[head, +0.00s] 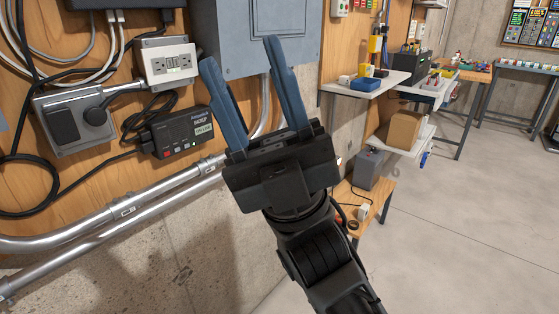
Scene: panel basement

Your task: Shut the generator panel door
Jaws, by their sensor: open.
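A blue-grey metal panel box (228,30) is mounted on the wooden backboard at the top middle of the head view. Its top is cut off by the frame edge. I cannot tell which panel it is, or whether its door is open or shut. My gripper (240,54) points up, with its two blue fingers spread apart and nothing between them. The fingertips overlap the lower part of the box in the picture. I cannot tell whether they touch it.
A grey socket box (75,120), a white outlet (168,62), a black device (180,135) and cables are on the backboard at left. Metal conduits (120,212) run below. Loaded shelves (365,88) and a brown box (405,130) stand right. The floor (450,220) at right is clear.

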